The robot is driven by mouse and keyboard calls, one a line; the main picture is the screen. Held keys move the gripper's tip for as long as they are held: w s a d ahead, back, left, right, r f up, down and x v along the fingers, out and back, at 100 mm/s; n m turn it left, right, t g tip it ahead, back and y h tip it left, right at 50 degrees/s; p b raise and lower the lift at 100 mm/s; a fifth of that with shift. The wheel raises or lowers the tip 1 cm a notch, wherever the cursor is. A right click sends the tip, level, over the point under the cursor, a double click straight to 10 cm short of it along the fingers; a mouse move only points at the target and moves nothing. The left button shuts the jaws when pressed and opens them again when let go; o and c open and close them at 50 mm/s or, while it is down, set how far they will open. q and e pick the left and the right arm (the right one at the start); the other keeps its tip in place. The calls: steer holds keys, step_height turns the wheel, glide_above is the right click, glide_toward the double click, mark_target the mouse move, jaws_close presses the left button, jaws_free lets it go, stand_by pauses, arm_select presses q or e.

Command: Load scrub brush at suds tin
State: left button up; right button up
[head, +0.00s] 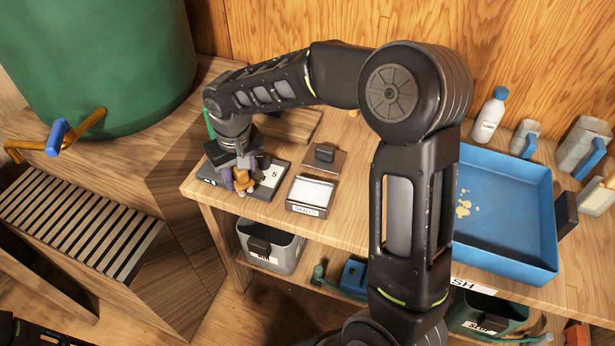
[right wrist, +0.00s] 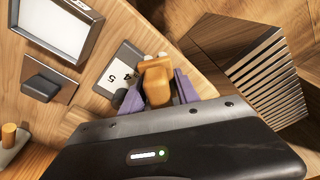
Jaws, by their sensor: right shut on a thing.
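My right gripper (head: 240,176) is at the left end of the bench, pointing down over a dark numbered board. It is shut on an orange block with pale ends, seemingly the scrub brush (right wrist: 157,82), between purple fingers; in the head view the brush (head: 243,187) is partly hidden by the gripper. I cannot tell whether it touches the board. A shallow framed tin with a white surface, likely the suds tin (head: 311,193), lies just right of the gripper; it also shows in the right wrist view (right wrist: 59,27). My left gripper is not in view.
The numbered board (head: 270,172) lies under the gripper. A small plate with a dark block (head: 323,156) lies behind the tin. A blue tray (head: 505,215) and white bottle (head: 489,114) stand right. A green barrel (head: 95,55) and slatted drain (head: 75,215) are left.

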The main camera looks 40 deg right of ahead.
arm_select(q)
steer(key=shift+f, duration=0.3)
arm_select(e)
steer(key=shift+f, duration=0.3)
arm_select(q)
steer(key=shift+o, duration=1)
arm_select(e)
steer(key=shift+s+d+r+n+p, duration=0.2)
steer(key=shift+d+r+n+p, duration=0.1)
steer(key=shift+d+n+p, duration=0.15)
arm_select(q)
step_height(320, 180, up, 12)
steer(key=p, duration=1)
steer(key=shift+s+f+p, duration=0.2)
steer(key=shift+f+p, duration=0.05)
steer(key=shift+p, duration=0.15)
arm_select(e)
steer(key=s+d+r+n+g+y, duration=0.1)
steer(key=s+d+r+n, duration=0.4)
steer(key=s+d+n, duration=0.5)
steer(key=d+n, duration=0.1)
steer(key=n, duration=0.3)
steer(key=shift+r+y, duration=0.25)
steer(key=shift+y, duration=0.15)
steer(key=shift+f, duration=0.1)
